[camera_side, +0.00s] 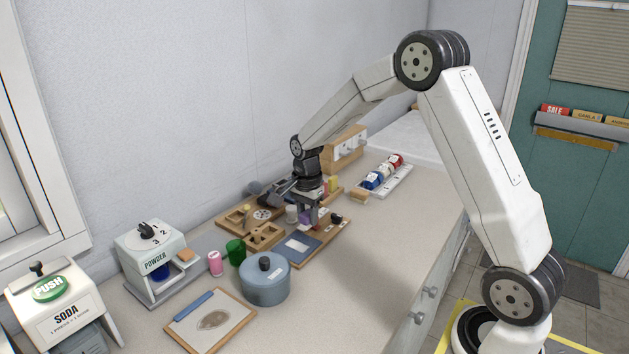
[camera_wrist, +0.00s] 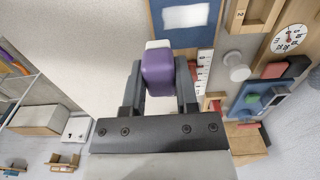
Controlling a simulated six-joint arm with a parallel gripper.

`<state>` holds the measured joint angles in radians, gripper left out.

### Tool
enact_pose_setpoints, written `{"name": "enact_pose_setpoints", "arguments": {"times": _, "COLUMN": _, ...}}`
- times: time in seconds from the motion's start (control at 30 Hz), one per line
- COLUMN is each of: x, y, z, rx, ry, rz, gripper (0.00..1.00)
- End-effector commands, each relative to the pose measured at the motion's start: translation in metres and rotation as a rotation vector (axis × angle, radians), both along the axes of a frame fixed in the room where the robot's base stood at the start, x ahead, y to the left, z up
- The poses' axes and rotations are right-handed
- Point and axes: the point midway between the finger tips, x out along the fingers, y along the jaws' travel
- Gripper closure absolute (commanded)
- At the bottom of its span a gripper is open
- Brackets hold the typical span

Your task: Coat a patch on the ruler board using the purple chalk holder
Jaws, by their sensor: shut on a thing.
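My gripper (camera_side: 313,222) is shut on the purple chalk holder (camera_wrist: 158,72), which also shows between the fingers in the side view (camera_side: 304,216). In the wrist view my gripper (camera_wrist: 159,85) has a finger on each side of it, and its white end points toward the ruler board. The ruler board (camera_side: 330,240) is wooden with a dark blue panel (camera_wrist: 170,38) bearing a white patch (camera_wrist: 186,15). I cannot tell whether the white end touches the board.
A blue-grey lidded pot (camera_side: 264,283) stands close in front of the ruler board. Green (camera_side: 235,252) and pink (camera_side: 215,262) cups, a powder dispenser (camera_side: 150,255), a soda dispenser (camera_side: 60,310) and a framed board (camera_side: 245,319) stand left. A white rack (camera_side: 392,182) sits behind. Counter right of the board is clear.

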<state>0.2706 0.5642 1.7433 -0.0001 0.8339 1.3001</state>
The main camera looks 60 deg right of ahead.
Motion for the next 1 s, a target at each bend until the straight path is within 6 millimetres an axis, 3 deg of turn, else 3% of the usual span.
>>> {"name": "enact_pose_setpoints", "arguments": {"times": 0.87, "x": 0.000, "y": 0.000, "z": -0.079, "rx": 0.001, "ry": 0.003, "rz": 0.000, "gripper": 1.00}}
{"name": "enact_pose_setpoints", "arguments": {"times": 1.0, "x": 0.015, "y": 0.000, "z": -0.080, "rx": 0.000, "ry": -0.001, "rz": 0.001, "gripper": 1.00}}
